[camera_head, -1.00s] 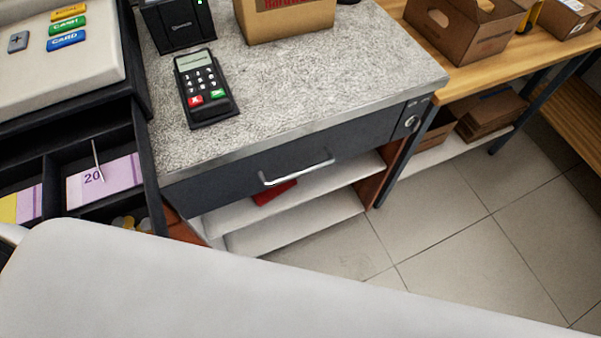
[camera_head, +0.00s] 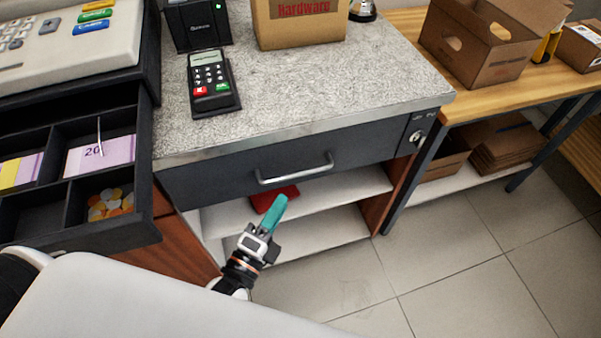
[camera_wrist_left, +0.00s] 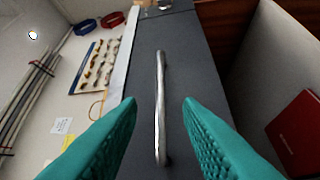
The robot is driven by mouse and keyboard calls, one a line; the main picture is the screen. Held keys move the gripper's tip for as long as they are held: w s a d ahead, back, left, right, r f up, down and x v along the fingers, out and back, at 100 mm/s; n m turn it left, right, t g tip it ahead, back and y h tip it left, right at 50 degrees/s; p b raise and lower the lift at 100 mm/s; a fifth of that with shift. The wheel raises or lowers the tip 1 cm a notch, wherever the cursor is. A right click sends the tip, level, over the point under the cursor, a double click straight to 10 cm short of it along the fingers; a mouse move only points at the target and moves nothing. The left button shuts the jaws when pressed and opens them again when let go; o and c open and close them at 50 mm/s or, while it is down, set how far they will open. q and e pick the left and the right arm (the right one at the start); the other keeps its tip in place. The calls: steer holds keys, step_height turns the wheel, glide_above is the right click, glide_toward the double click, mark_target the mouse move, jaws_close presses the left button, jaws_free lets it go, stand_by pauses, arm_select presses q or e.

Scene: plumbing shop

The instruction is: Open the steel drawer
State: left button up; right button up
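The steel drawer (camera_head: 215,182) is a dark grey front under the speckled counter top, and it looks shut. Its bright bar handle (camera_head: 297,175) runs across the front. My left gripper (camera_head: 276,207), with teal fingers, is just below and in front of the handle in the head view. In the left wrist view the gripper (camera_wrist_left: 158,100) is open, and the handle (camera_wrist_left: 160,105) appears in the gap between the fingers. The fingers do not visibly close on it. The drawer front (camera_wrist_left: 195,60) lies behind the handle. My right gripper is not in view.
An open till drawer (camera_head: 152,225) with notes and coins sticks out at left. A card terminal (camera_head: 212,85) and a cardboard box (camera_head: 298,28) stand on the counter (camera_head: 330,85). A red item (camera_wrist_left: 297,135) lies on the shelf below. Tiled floor (camera_head: 450,260) is clear at right.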

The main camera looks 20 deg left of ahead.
mark_target(300, 172)
arm_select(q)
steer(key=x, duration=0.9)
steer(key=shift+w+d, duration=0.1)
steer(key=shift+w, duration=0.25)
steer(key=shift+c, duration=0.2)
jaws_close()
